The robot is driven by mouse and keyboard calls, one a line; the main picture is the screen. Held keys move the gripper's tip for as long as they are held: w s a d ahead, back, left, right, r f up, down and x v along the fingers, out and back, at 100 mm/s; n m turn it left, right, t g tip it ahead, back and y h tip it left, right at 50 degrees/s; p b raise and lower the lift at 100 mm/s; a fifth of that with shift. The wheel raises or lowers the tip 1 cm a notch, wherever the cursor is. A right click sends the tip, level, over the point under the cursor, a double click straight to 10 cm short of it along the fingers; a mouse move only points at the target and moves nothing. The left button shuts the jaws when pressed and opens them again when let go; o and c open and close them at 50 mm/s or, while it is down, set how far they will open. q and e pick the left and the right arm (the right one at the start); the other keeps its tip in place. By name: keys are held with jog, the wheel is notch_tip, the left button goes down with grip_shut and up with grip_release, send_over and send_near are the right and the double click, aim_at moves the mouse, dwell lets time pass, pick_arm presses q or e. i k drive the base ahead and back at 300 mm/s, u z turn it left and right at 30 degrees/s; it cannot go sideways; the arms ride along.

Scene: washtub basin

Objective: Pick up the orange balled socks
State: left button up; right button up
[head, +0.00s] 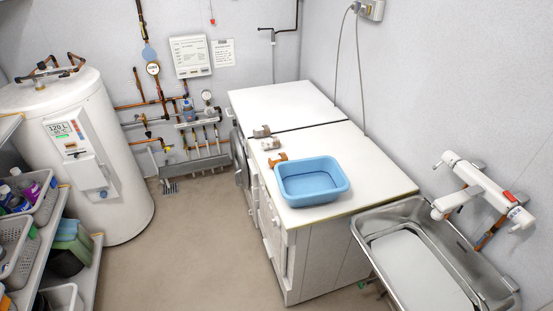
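A small orange-brown lump (277,160) lies on the white counter top, just behind the left end of the blue basin. Its colour fits the orange balled socks, but it is too small to make out its form for sure. Neither of my grippers is in view, so their place relative to it does not show.
A light blue basin (312,191) stands in front of the lump. Two small grey items, one (262,131) behind another (270,145), lie behind it. A metal sink (367,232) with a white wall tap (475,186) is at right. Open floor (185,240) lies left of the counter.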

aim_at(281, 157)
jog(key=u, duration=1.35)
jog(key=i, duration=2.55)
jog(key=z, duration=2.2)
